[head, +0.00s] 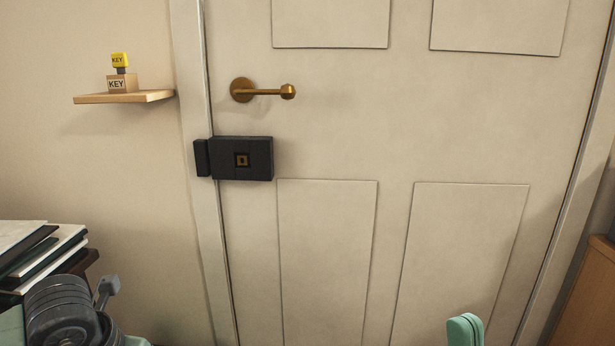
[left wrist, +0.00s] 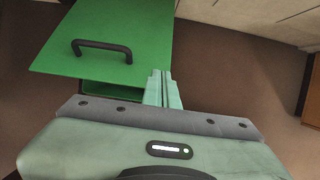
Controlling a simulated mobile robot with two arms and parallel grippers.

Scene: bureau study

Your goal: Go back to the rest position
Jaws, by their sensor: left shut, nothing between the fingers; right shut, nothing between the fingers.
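My right gripper (head: 465,330) shows at the bottom edge of the head view as a teal tip in front of the door. It is shut and holds nothing. My left gripper (left wrist: 162,90) shows in the left wrist view, its two pale teal fingers shut together and empty. The fingers are beside the right edge of a green panel with a black handle (left wrist: 102,48). I cannot tell whether they touch it.
A cream door (head: 330,130) has a brass lever (head: 265,91) and a black lock box (head: 256,159). A yellow key (head: 120,60) stands in a block on a wall shelf (head: 124,98). Stacked books (head: 40,250) are at lower left.

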